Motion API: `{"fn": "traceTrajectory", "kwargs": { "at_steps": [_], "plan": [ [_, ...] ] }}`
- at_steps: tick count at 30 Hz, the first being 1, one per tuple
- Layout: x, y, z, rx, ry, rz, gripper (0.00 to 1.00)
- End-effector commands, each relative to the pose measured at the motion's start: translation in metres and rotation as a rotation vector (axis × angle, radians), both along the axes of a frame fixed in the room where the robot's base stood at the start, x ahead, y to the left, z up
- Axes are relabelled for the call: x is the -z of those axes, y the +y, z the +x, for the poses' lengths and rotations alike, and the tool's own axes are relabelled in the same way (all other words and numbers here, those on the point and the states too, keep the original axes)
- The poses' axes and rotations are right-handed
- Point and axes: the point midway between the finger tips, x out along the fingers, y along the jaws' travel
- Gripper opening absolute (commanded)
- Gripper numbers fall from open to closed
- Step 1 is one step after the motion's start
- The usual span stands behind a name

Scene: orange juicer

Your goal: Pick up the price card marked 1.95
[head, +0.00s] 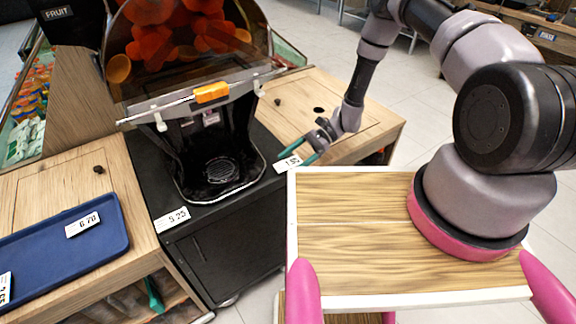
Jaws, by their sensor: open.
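The price card (287,163), which seems to read 1.95, is a small white card with dark digits. It lies at the right front edge of the black cabinet top, beside the juicer. My gripper (297,158) is open, with its green fingers reaching down from the right. The fingertips are at the card, one on its far side and one near its right end. I cannot tell whether they touch it. No object shows held in the gripper.
The juicer (208,150) stands on the black cabinet (225,245). Other cards read about 5.25 (172,219) and 6.70 (82,225). The latter lies on a blue tray (55,250). A wooden counter (375,125) lies behind my gripper.

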Motion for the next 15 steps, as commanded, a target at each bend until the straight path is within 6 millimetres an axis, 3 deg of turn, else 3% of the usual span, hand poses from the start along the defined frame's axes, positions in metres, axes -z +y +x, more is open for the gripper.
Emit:
{"fn": "traceTrajectory", "kwargs": {
  "at_steps": [6,8,13,15],
  "plan": [
    [0.0005,0.0007,-0.0004,0.000,-0.001,-0.001,0.89],
    [0.0005,0.0006,-0.0002,0.000,-0.001,-0.001,0.70],
    [0.0005,0.0005,-0.0002,0.000,-0.001,0.000,0.05],
    [0.0004,0.0005,-0.0001,0.000,-0.001,0.000,0.00]
  ]
}}
